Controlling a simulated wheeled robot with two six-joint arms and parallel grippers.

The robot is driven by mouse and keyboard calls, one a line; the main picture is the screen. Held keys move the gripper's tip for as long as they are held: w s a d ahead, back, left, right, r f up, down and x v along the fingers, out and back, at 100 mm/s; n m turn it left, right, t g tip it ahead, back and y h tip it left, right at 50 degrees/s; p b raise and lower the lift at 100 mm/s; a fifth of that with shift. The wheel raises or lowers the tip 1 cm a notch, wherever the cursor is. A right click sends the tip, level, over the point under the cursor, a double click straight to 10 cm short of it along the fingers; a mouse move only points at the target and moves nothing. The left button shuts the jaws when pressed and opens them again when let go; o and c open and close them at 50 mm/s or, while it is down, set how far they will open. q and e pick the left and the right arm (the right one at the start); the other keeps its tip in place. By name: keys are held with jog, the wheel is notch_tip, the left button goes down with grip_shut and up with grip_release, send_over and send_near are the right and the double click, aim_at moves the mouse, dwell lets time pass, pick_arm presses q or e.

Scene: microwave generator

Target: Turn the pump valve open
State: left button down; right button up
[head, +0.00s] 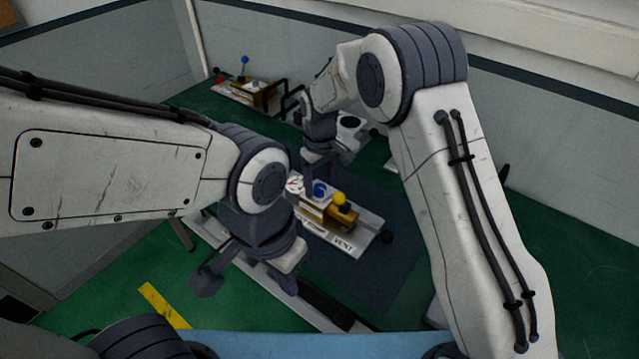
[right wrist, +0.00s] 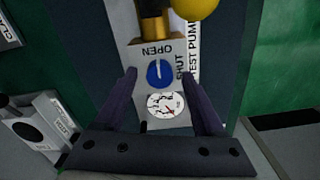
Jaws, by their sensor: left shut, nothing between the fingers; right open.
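The test pump panel (head: 345,238) lies on the green bench in the head view. Its blue round valve knob (head: 320,188) shows just below my right gripper (head: 309,183). In the right wrist view the knob (right wrist: 160,73) sits between the two open purple fingers, with a gap on each side. Its white mark appears to point up, toward the OPEN label (right wrist: 157,50); the SHUT label (right wrist: 180,67) is to its right. A white dial gauge (right wrist: 166,105) is below the knob. My left gripper (head: 288,286) is shut and empty, lower and nearer than the panel.
A yellow ball knob (head: 339,199) and brass body (head: 343,213) stand beside the valve. Another panel with a blue-topped lever (head: 244,61) is at the back left. A white device (right wrist: 45,125) lies left in the right wrist view. Walls (head: 255,45) stand behind the bench.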

aim_at(319, 187)
notch_tip(319, 187, up, 10)
jog(key=b, duration=0.2)
dwell(0.4)
jog(key=s+r, duration=0.4)
jog(key=s, duration=1)
jog(key=s+d+f, duration=0.1)
jog(key=s+d, duration=0.1)
jog(key=s, duration=0.7)
jog(key=s+d+f+y, duration=0.1)
jog(key=s+d+f, duration=0.1)
jog(key=s, duration=0.7)
jog(key=shift+d+m, duration=0.4)
jog(key=shift+d, duration=0.1)
